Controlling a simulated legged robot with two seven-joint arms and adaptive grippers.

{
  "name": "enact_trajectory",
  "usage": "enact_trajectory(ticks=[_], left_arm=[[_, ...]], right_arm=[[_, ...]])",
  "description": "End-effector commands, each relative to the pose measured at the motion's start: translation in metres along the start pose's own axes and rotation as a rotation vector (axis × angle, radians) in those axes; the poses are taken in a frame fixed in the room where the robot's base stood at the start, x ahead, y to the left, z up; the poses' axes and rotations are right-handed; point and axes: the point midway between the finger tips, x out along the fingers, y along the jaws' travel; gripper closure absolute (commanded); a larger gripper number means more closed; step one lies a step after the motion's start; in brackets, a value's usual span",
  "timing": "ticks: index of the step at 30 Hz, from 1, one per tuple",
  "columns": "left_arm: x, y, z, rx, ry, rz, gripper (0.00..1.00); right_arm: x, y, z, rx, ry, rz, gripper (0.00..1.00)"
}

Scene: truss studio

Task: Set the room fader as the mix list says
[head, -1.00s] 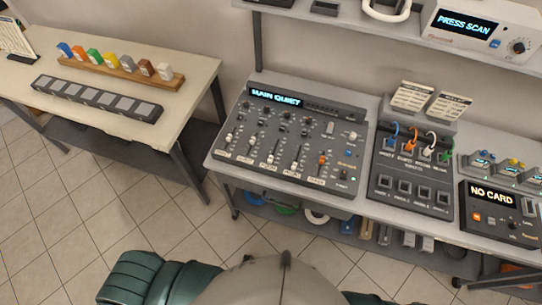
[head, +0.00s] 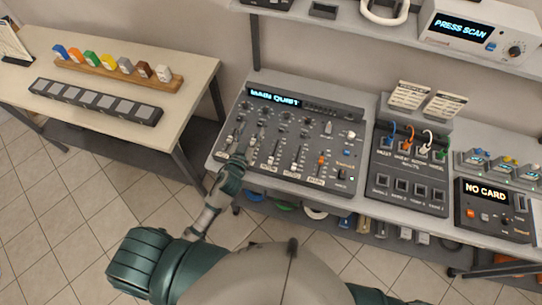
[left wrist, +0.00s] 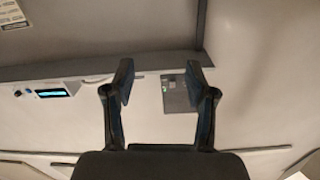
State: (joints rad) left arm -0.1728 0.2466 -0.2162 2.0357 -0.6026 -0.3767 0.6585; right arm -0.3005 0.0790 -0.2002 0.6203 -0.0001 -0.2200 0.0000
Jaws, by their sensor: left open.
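The mixing desk (head: 335,118) is dark grey, with a lit display (head: 274,97) reading "MAIN QUIET". The fader labels are too small to read, so I cannot tell which is the room fader. My left gripper (head: 248,133) is over the left part of the desk and hides the leftmost faders; whether it touches is unclear. In the left wrist view it (left wrist: 160,78) is open with nothing between its fingers. My right gripper is not in view.
A patch panel (head: 405,175) with coloured cables and two cards (head: 412,95) stands right of the desk. A box (head: 492,215) reading "NO CARD" is farther right. A shelf with a "PRESS SCAN" unit (head: 478,28) runs above. A side table (head: 185,82) stands left.

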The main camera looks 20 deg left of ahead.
Motion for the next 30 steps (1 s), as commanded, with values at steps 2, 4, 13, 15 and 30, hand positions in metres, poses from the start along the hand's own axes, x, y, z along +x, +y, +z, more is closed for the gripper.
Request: enact_trajectory(ticks=[2, 4, 13, 15, 30], left_arm=[[0.018, 0.019, -0.060, 0.028, 0.225, 0.122, 0.44], [0.021, 0.047, -0.105, 0.069, 0.400, 0.287, 0.44], [-0.014, 0.146, -0.122, 0.449, 0.429, 1.188, 0.44], [-0.017, 0.139, -0.095, 0.563, 0.243, 1.343, 0.44], [-0.016, 0.003, -0.022, 0.839, -0.807, 1.381, 0.44]], right_arm=[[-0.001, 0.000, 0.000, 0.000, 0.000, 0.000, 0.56], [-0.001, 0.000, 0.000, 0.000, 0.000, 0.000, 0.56], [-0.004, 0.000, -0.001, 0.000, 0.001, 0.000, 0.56], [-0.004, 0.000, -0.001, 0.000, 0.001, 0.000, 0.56], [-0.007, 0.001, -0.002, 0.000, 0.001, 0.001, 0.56]])
